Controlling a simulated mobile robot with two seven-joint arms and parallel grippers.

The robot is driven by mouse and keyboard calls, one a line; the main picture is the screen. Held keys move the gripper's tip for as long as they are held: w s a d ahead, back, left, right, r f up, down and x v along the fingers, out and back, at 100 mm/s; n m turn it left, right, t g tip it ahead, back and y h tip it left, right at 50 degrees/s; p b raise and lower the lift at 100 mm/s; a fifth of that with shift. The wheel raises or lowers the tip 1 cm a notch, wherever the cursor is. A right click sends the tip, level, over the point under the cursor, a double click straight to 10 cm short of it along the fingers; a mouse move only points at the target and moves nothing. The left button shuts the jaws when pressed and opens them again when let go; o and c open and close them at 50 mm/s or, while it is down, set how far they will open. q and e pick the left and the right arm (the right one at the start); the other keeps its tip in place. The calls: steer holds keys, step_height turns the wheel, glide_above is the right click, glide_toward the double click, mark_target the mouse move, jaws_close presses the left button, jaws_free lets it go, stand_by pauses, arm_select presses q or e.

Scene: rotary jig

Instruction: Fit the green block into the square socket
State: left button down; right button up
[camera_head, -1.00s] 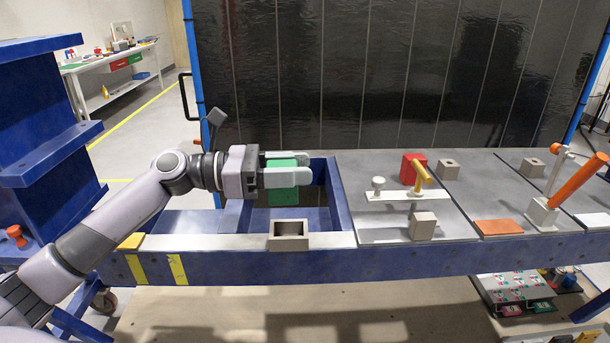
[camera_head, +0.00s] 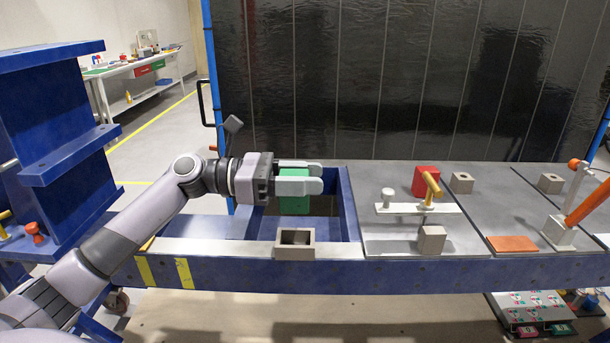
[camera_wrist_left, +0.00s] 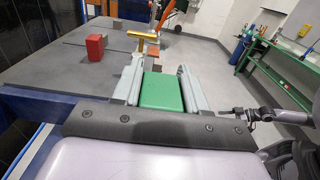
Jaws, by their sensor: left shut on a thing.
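My left gripper (camera_head: 300,182) is shut on the green block (camera_head: 294,204) and holds it in the air over the open blue frame, behind the square socket. In the left wrist view the green block (camera_wrist_left: 162,92) sits between the two grey fingers. The square socket (camera_head: 296,243) is a grey-brown box with an open top on the front rail, below and in front of the block. The block and socket are apart. My right gripper is in neither view.
A red block (camera_head: 426,181), a yellow-handled clamp (camera_head: 432,184) and a small grey-brown block (camera_head: 431,239) stand on the grey plate to the right. An orange lever (camera_head: 588,203) rises at the far right. A blue column (camera_head: 55,150) stands at left.

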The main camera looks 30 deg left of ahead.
mark_target(305, 204)
arm_select(q)
steer(key=shift+f+b, duration=1.05)
steer(key=shift+f, duration=1.5)
steer(key=shift+p, duration=0.55)
steer(key=shift+p, duration=0.45)
steer(key=shift+p, duration=0.3)
steer(key=shift+f+b, duration=0.8)
steer(key=shift+f, duration=1.2)
